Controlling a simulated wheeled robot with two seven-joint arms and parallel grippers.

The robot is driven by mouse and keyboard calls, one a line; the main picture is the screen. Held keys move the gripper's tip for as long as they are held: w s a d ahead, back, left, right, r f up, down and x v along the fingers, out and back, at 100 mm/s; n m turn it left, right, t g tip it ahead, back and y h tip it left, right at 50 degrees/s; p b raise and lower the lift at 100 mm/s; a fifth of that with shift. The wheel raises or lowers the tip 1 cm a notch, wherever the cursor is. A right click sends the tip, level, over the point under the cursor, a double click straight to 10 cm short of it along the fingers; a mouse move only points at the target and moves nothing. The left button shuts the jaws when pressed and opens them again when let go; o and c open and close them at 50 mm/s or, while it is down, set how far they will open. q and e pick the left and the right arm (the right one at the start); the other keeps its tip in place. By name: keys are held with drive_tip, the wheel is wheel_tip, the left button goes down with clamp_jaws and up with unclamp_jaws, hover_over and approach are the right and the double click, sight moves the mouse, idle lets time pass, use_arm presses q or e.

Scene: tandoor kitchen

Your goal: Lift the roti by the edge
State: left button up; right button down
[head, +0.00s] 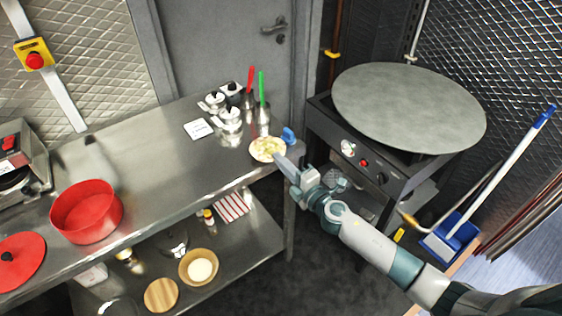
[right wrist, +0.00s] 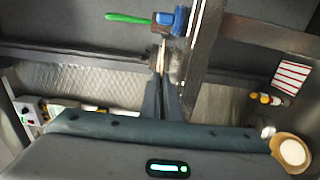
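The roti (head: 267,149) is a pale round flatbread with browned spots at the right end of the steel table. My right gripper (head: 278,156) reaches it from the right, at its near right edge. In the right wrist view the roti (right wrist: 163,54) shows edge-on as a thin tan strip. The fingers of my right gripper (right wrist: 163,76) are close together with that strip between their tips. Whether the roti touches the table is hard to tell. My left gripper is not in view.
A blue object (head: 288,135) is close behind the roti at the table corner. Steel pots (head: 229,117) and a container with red and green-handled utensils (head: 261,110) stand behind. A large round griddle (head: 408,106) is at right. A red pot (head: 87,211) stands at left; mid-table is clear.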

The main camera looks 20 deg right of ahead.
drive_tip(key=s+d+r+p, duration=0.1)
drive_tip(key=s+d+r, duration=0.1)
drive_tip(key=s, duration=0.4)
drive_tip(key=s+d+r+p, duration=0.2)
drive_tip(key=s+r, duration=0.1)
drive_tip(key=s, duration=0.4)
drive_tip(key=shift+d, duration=0.4)
drive_tip(key=shift+s, duration=0.1)
